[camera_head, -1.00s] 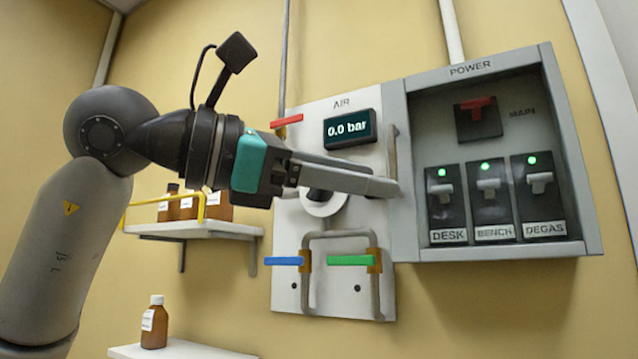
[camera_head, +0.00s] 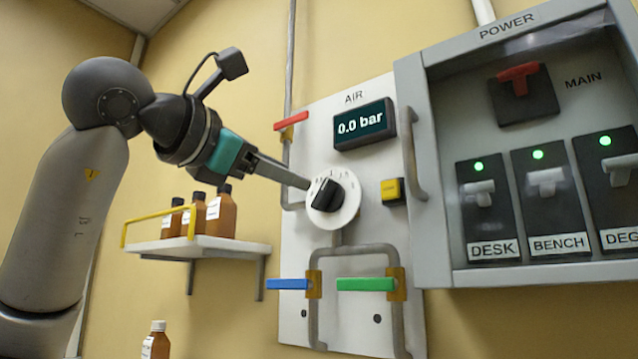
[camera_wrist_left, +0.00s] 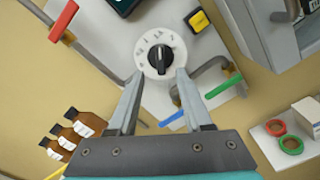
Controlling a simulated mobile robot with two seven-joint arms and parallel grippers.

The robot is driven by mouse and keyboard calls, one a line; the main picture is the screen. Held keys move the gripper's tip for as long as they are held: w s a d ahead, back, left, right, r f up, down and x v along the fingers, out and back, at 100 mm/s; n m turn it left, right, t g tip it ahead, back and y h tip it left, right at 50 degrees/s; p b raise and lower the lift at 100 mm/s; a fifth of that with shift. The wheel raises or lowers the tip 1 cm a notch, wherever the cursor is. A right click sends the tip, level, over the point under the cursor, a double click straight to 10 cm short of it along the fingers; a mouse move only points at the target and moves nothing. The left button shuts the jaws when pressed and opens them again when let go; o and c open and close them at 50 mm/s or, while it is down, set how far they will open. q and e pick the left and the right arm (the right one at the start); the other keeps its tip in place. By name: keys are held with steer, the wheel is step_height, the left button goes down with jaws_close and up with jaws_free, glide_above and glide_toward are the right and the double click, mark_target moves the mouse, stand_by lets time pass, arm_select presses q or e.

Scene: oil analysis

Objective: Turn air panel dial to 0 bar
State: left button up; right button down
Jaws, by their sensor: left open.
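The air panel (camera_head: 300,245) is a white board on the wall. Its dial (camera_head: 329,198) is a white disc with a black knob, tilted in the head view. The display (camera_head: 361,125) above it reads 0.0 bar. My left gripper (camera_head: 305,184) is near the dial's left edge in the head view. In the left wrist view the dial (camera_wrist_left: 157,55) lies ahead, and the fingers of the left gripper (camera_wrist_left: 155,88) are spread apart below it, with nothing between them. My right gripper is not in view.
A red handle (camera_head: 291,121), a blue handle (camera_head: 288,284), a green handle (camera_head: 366,284) and a yellow button (camera_head: 391,190) surround the dial. The power box (camera_head: 440,200) juts out at right. A shelf (camera_head: 215,245) with brown bottles is at left.

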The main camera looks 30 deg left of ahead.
mark_target(323, 188)
arm_select(q)
steer(key=w, duration=0.4)
steer(key=w+p, duration=0.1)
steer(key=w, duration=0.1)
steer(key=shift+w+d, duration=0.3)
steer(key=shift+w, duration=0.7)
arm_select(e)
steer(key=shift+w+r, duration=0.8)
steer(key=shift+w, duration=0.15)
arm_select(q)
steer(key=shift+c, duration=0.2)
jaws_close()
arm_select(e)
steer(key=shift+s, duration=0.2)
